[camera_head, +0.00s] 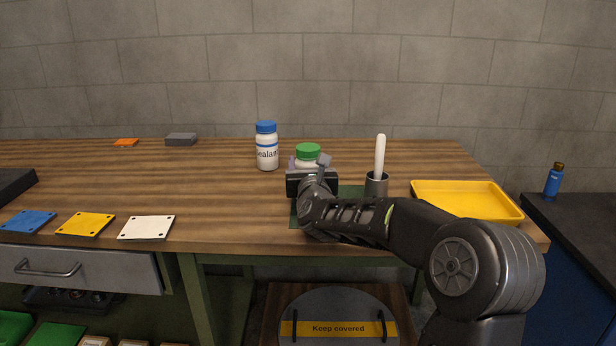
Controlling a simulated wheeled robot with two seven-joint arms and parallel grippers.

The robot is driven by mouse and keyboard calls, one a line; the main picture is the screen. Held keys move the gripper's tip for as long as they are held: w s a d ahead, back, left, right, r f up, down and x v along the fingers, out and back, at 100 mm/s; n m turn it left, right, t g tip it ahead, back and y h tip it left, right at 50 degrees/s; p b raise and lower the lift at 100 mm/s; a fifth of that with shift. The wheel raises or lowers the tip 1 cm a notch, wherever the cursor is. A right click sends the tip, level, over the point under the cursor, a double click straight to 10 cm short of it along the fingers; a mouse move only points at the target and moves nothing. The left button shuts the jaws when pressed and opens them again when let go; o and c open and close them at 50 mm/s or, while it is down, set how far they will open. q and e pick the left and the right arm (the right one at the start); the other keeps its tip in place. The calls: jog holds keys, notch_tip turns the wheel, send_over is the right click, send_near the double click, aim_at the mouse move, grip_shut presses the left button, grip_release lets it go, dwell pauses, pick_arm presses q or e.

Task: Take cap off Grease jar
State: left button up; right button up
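A white jar with a green cap (307,151) stands near the middle of the workbench. It is likely the Grease jar, but its label is hidden behind my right gripper. My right gripper (308,172) is at the jar's front, and its arm comes in from the right. Part of a finger shows beside the jar just below the cap. The gripper body hides the fingertips' contact, so I cannot tell whether it is closed on the jar. The cap sits on the jar. My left gripper is not in view.
A blue-capped Sealant bottle (267,148) stands just left of the jar. A yellow tray (466,215) lies further right. Coloured plates (86,224) lie front left.

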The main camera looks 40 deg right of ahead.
grip_shut()
jog(key=shift+r, duration=0.2)
notch_tip(320, 180, up, 10)
jog(key=p, duration=0.2)
jog(key=shift+f+p, duration=0.15)
jog(key=shift+p, duration=0.2)
dwell(0.3)
jog(key=shift+o, duration=2.2)
grip_release()
grip_shut()
